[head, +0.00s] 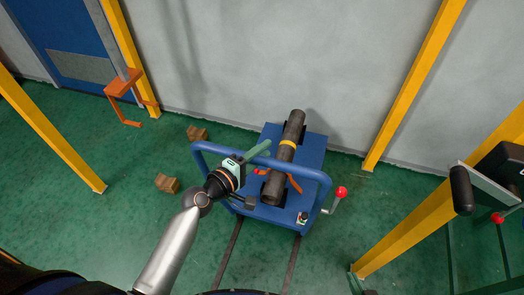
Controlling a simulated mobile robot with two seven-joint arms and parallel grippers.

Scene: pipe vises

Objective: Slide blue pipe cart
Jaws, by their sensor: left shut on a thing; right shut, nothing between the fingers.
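The blue cart (312,150) stands on the green floor near the grey wall. A dark pipe (294,127) with a yellow band lies lengthwise on it. A blue tubular handle (311,174) runs across the cart's near side. My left arm reaches in from the bottom. My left gripper (246,178) is at the left part of this handle and shut on it; the gripper body hides the exact contact. A lever with a red knob (341,192) sticks out at the cart's right. My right gripper is not in view.
Two dark floor rails (229,253) run from the cart toward me. Brown blocks (167,183) lie left of the cart. Yellow posts (411,90) stand at both sides. A stand with a black handle (461,190) is at the right. An orange bracket (122,84) is back left.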

